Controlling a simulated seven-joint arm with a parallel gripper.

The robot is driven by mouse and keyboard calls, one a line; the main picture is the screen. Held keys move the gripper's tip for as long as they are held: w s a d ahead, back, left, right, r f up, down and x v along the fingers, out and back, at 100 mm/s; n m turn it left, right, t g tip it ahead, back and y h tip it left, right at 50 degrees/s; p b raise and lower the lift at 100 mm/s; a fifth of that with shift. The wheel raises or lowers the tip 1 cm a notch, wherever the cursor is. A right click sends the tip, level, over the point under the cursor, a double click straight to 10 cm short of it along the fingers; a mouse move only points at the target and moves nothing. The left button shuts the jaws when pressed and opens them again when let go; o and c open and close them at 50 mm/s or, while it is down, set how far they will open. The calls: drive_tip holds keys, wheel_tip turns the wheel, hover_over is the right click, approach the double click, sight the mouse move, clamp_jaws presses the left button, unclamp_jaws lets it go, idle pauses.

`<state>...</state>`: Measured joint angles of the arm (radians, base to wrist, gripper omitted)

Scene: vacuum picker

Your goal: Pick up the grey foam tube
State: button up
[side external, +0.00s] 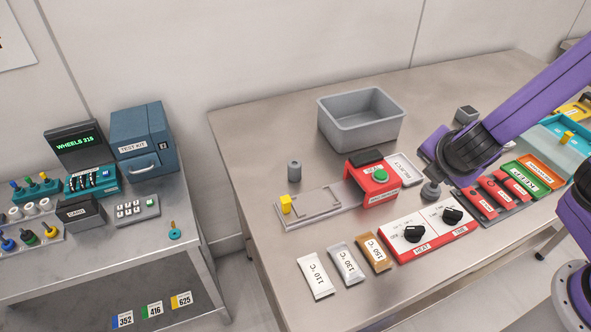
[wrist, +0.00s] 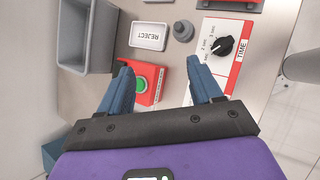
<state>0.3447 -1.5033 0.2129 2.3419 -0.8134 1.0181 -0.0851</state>
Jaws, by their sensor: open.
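A short grey cylinder (side external: 294,171) with a darker round top stands upright on the table, left of the red button station, in the side view; it looks like the grey foam tube. I cannot make it out in the wrist view. A second small grey round piece (side external: 431,190) with a narrower top stands below my arm's end; it also shows in the wrist view (wrist: 182,31). My gripper (wrist: 158,75) is open, with its two blue fingers apart and nothing between them. It is above the table, well right of the grey cylinder in the side view.
A red station with a green button (side external: 379,175) and a grey track with a yellow block (side external: 286,204) are near the cylinder. A grey bin (side external: 361,140) stands behind. The red heat and time panel (side external: 428,233) and several sachets (side external: 345,263) lie in front.

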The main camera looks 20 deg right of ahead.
drive_tip(key=w+a+f+n+t, duration=0.3)
drive_tip(key=w+a+n+t, duration=0.2)
drive_tip(key=w+a+n, duration=0.3)
drive_tip(key=n+t+y, duration=0.2)
drive_tip(key=n+y, duration=0.2)
drive_tip(key=n, duration=0.2)
approach(296, 166)
drive_tip(key=v, duration=0.4)
drive_tip(key=shift+s+d+f, duration=0.15)
drive_tip(key=shift+s+d, duration=0.1)
drive_tip(key=shift+d, duration=0.05)
drive_tip(key=shift+w+a+f, duration=0.15)
drive_tip(key=shift+w+f, duration=0.05)
drive_tip(key=shift+w, duration=0.05)
drive_tip(key=x, duration=1.6)
drive_tip(key=shift+w+a+r, duration=0.1)
drive_tip(key=shift+w+r, duration=0.1)
drive_tip(key=shift+w, duration=0.3)
drive_tip(key=c, duration=1.1)
